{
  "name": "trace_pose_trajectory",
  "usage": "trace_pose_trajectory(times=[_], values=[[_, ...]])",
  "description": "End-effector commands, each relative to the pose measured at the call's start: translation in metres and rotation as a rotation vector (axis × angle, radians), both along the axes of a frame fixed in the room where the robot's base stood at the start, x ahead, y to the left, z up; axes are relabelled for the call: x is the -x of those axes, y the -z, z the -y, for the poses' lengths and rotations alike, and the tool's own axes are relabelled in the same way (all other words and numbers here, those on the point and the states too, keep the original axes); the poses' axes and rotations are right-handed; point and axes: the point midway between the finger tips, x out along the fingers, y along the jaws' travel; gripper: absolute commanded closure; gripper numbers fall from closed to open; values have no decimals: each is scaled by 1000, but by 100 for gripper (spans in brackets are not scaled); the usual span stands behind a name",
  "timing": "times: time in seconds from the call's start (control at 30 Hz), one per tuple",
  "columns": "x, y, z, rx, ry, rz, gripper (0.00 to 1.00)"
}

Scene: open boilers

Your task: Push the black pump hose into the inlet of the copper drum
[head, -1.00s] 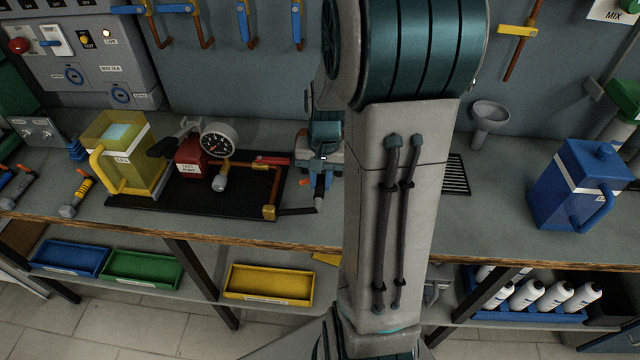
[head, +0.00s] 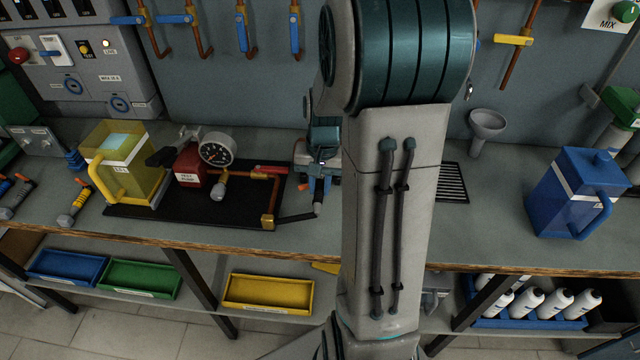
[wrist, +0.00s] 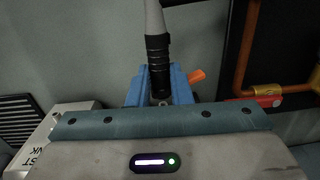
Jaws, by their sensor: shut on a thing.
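My gripper (head: 321,184) is over the bench beside my forearm, with its blue fingers closed around a ribbed black sleeve with a grey tapered part, the held end of the black hose (wrist: 158,62). In the head view a black hose (head: 295,217) runs from the brass fitting at the front corner of the red test pump (head: 189,174) to just below my gripper. Whether it joins the held piece is not clear. The copper drum and its inlet are not seen in either view; my arm covers that part of the bench.
The pump stands on a black tray (head: 130,212) with a gauge and copper pipe. A yellow jug (head: 150,178) is left of it. A blue jug (head: 570,190) stands far right. In the wrist view, a white box (wrist: 35,140) with partly cut lettering lies near my gripper.

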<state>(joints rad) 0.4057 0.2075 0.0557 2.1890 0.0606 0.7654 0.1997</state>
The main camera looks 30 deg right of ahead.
Motion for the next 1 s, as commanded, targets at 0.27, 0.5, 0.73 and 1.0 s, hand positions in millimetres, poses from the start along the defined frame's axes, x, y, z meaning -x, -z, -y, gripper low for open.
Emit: trace_pose_trajectory(times=[0.27, 0.5, 0.73, 1.0], values=[[-5, 0, 3, 0, 0, 0, 100], [-9, 0, 6, 0, 0, 0, 100], [-10, 0, 7, 1, 0, 1, 100], [-10, 0, 7, 0, 0, 0, 100]])
